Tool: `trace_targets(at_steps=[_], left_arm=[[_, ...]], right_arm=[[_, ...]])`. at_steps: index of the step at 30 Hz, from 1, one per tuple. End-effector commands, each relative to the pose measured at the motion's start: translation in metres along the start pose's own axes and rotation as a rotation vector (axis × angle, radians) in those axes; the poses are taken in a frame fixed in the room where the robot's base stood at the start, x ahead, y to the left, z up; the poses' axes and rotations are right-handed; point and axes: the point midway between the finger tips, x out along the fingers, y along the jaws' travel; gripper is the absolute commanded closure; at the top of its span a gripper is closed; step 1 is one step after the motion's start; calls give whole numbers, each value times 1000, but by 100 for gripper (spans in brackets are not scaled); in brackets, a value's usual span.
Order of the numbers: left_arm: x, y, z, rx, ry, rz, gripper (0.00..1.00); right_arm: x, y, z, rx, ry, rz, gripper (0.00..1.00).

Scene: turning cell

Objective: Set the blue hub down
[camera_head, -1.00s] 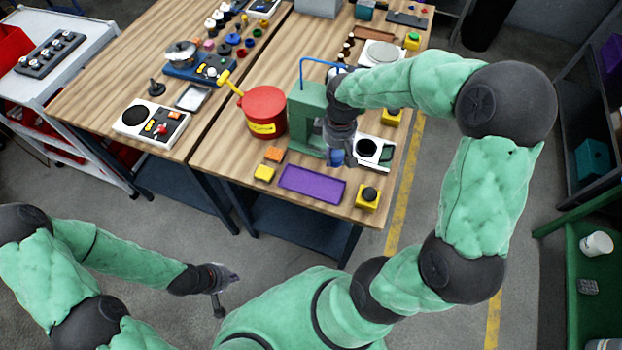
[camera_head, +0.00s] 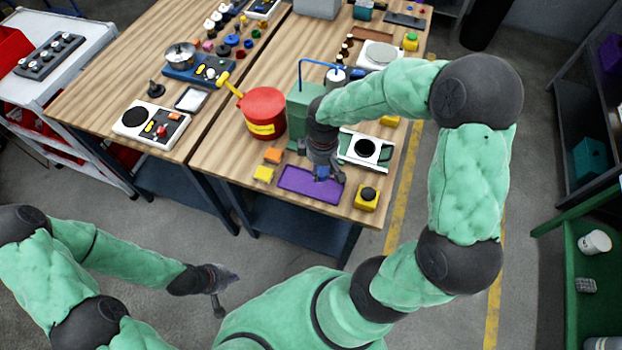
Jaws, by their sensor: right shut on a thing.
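The blue hub (camera_head: 321,172) is in the head view, low between the fingers of my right gripper (camera_head: 323,174). The gripper is shut on it, and the fingers cover much of the hub. Both are over the purple tray (camera_head: 300,192), towards its right half. I cannot tell whether the hub touches the tray. My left gripper (camera_head: 224,290) is away from the tables, low at the left over the floor. The picture does not show clearly whether its fingers are open or shut.
A white plate with a black round opening (camera_head: 378,152) lies right of the gripper. A yellow box with a black knob (camera_head: 367,198) stands right of the tray. Orange (camera_head: 273,155) and yellow (camera_head: 263,174) blocks sit left. A red can (camera_head: 264,126) and green machine (camera_head: 298,103) stand behind.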

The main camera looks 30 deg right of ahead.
Motion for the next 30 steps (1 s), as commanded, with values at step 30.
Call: trace_targets(at_steps=[30], left_arm=[[18,-6,-1,0,0,0,100]], right_arm=[[67,-12,-26,2,3,2,100]])
